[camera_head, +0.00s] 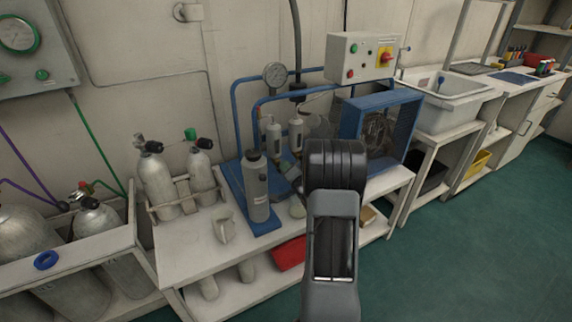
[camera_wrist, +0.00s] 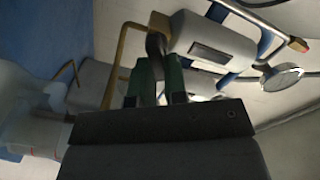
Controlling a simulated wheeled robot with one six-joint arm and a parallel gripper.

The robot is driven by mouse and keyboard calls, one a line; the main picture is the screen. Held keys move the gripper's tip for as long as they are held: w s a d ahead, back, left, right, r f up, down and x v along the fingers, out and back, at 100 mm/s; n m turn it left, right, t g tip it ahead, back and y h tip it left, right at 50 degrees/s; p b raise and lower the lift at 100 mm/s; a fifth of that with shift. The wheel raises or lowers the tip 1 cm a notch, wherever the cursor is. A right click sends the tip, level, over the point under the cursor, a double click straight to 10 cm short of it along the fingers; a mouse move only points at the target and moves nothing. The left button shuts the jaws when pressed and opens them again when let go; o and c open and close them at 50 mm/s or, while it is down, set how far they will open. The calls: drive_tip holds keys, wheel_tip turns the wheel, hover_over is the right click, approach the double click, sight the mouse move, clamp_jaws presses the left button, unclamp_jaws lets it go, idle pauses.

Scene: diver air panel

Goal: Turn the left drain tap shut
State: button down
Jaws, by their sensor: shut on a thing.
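In the wrist view my gripper (camera_wrist: 160,72) has its two green fingers close together, shut on a dark tap handle (camera_wrist: 156,43). The handle sits beside a brass-coloured pipe (camera_wrist: 122,50) and a pale filter housing (camera_wrist: 210,40). Which of the drain taps this is cannot be told from the wrist view alone. In the head view two pale filter housings (camera_head: 273,140) stand on the blue-piped compressor unit. The taps under them are too small or hidden behind my arm, and the fingertips cannot be made out there.
A grey cylinder (camera_head: 257,188) stands at the unit's front left. A pressure gauge (camera_head: 275,74) and a control box (camera_head: 361,57) are above. A blue guard (camera_head: 392,115) stands right. A pale jug (camera_head: 223,228) is on the bench. The green floor at right is clear.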

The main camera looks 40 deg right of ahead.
drive_tip(key=m+p, duration=0.1)
drive_tip(key=m, duration=0.3)
drive_tip(key=m+p, duration=0.1)
drive_tip(key=shift+d+f+m+p, duration=0.1)
drive_tip(key=shift+f+m+p, duration=0.15)
drive_tip(key=shift+m+p, duration=0.15)
drive_tip(key=shift+m, duration=0.3)
drive_tip(key=c, duration=1.1)
unclamp_jaws()
drive_tip(key=shift+c, duration=0.2)
drive_tip(key=s+a+p, duration=0.1)
drive_tip(key=s+a, duration=0.1)
drive_tip(key=s, duration=1.1)
drive_tip(key=shift+s, duration=0.4)
